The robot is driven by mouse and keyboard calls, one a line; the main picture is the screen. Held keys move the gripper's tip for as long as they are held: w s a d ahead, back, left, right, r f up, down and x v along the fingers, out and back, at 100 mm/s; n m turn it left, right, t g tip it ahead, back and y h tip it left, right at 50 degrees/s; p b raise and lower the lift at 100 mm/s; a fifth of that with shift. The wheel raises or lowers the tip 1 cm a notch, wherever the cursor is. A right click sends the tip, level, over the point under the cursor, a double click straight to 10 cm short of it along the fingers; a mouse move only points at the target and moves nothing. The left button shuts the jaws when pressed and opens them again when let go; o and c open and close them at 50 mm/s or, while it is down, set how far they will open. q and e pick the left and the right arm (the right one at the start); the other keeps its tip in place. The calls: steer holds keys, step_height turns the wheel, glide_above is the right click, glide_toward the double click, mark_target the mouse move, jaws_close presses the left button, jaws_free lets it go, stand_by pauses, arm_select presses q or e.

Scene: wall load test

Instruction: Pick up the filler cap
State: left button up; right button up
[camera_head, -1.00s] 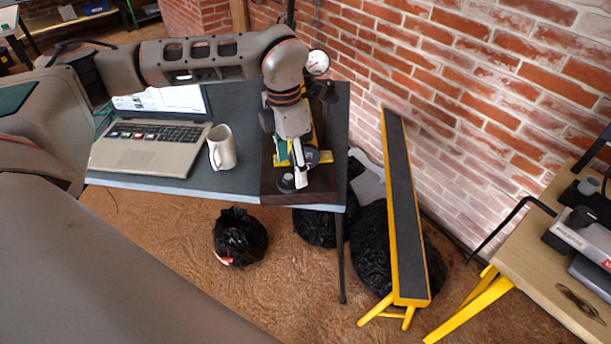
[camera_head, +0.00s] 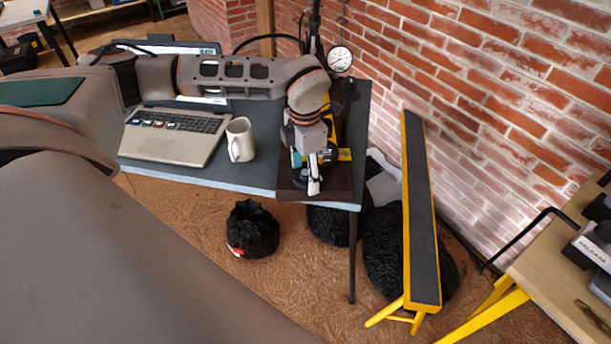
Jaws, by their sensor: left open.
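My left gripper (camera_head: 314,187) is over the front part of a dark board (camera_head: 342,188) on the right end of the grey table (camera_head: 205,178). It points down, and its jaws are open. A small dark round thing (camera_head: 299,181) shows just left of the fingers, mostly hidden by them. It may be the filler cap, but I cannot tell for sure. I cannot tell whether the fingers touch it. Yellow parts (camera_head: 344,155) show on the board behind the gripper. My right gripper is not in view.
A white mug (camera_head: 240,140) and an open laptop (camera_head: 172,148) stand left of the board. A round gauge (camera_head: 340,59) rises behind my wrist. Black bags (camera_head: 252,230) lie on the floor.

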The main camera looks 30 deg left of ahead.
arm_select(q)
steer(key=c, duration=1.1)
